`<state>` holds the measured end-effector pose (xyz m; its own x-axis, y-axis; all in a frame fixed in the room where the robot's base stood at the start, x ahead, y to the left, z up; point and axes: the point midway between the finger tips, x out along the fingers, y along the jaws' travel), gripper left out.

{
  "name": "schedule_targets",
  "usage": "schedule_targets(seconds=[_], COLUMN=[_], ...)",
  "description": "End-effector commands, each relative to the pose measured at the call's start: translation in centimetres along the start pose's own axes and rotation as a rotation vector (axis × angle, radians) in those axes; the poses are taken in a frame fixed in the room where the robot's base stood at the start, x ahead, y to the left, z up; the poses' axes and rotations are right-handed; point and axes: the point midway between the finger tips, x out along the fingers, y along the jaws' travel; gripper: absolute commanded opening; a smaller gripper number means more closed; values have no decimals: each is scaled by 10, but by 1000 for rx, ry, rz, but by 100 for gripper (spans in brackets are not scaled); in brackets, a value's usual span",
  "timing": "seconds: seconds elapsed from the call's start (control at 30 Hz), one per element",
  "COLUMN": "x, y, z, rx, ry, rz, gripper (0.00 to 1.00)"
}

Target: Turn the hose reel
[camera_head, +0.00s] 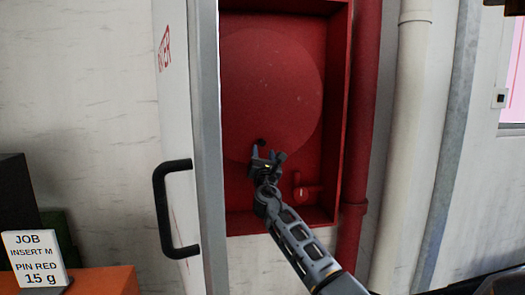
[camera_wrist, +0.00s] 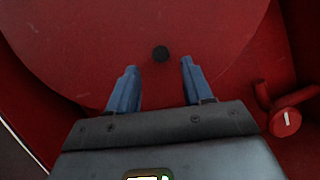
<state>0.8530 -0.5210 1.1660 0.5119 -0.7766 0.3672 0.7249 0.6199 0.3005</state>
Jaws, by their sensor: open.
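The hose reel (camera_head: 272,85) is a large red disc inside a red wall cabinet. It fills the upper part of the wrist view (camera_wrist: 140,25). A small dark round knob (camera_wrist: 160,54) is on the disc near its lower edge; it also shows in the head view (camera_head: 261,142). My gripper (camera_head: 268,153) is in front of the lower part of the disc. In the wrist view its two blue fingers (camera_wrist: 157,68) are apart and point towards the knob, which lies between and just beyond the tips. Nothing is held.
The cabinet's white door (camera_head: 178,100) stands open at the left, with a black handle (camera_head: 160,210). A red valve (camera_head: 306,192) is at the cabinet's lower right, also in the wrist view (camera_wrist: 290,120). A red pipe (camera_head: 360,130) runs right of the cabinet (camera_head: 341,100).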

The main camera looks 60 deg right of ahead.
Motion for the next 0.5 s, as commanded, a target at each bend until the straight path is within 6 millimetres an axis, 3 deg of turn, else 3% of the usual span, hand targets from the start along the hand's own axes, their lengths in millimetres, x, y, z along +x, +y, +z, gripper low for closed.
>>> schedule_targets(seconds=[0.2, 0.5], x=[-30, -39], y=[0, 0], z=[0, 1], rx=[1, 0], ry=[0, -1], rz=[0, 0], gripper=[51, 51])
